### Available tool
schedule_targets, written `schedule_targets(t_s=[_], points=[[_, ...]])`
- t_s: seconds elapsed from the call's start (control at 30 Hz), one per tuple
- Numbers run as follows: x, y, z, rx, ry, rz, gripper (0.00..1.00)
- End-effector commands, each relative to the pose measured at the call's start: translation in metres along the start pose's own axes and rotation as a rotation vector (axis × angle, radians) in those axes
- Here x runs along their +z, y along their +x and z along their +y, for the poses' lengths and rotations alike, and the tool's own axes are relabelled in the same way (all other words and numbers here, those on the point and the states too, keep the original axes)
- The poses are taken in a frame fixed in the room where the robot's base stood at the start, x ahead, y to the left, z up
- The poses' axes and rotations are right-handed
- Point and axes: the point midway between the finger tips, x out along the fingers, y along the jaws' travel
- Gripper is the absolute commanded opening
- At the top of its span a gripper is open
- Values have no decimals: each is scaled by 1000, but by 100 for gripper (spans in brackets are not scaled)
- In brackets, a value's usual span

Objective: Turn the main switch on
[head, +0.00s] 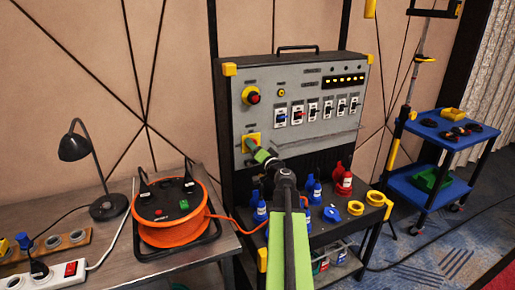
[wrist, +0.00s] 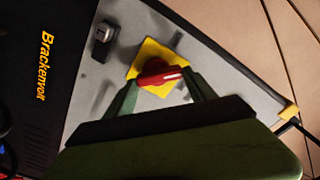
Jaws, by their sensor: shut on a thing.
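The main switch is a red rotary knob (wrist: 158,72) with a white pointer mark, on a square yellow plate (wrist: 157,52). The pointer mark faces right in the wrist view. In the head view, the yellow plate (head: 248,138) is at the lower left of the grey panel front (head: 300,80), and the knob is mostly hidden by my gripper (head: 255,146). In the wrist view, my gripper (wrist: 162,83) has one dark green finger on each side of the knob and is shut on it.
The panel carries another red knob (head: 253,96), a row of breakers (head: 312,111) and lit yellow indicators (head: 345,80). An orange cable reel (head: 172,232) and black lamp (head: 88,170) stand on the left table. A blue cart (head: 425,188) stands right.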

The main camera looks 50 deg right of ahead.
Motion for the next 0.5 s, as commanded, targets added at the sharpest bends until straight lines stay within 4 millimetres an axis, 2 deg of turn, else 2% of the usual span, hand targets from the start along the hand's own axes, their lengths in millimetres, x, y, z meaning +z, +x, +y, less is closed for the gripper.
schedule_targets(t_s=[0.5], points=[[-3,-2,6,5,471,6,23]])
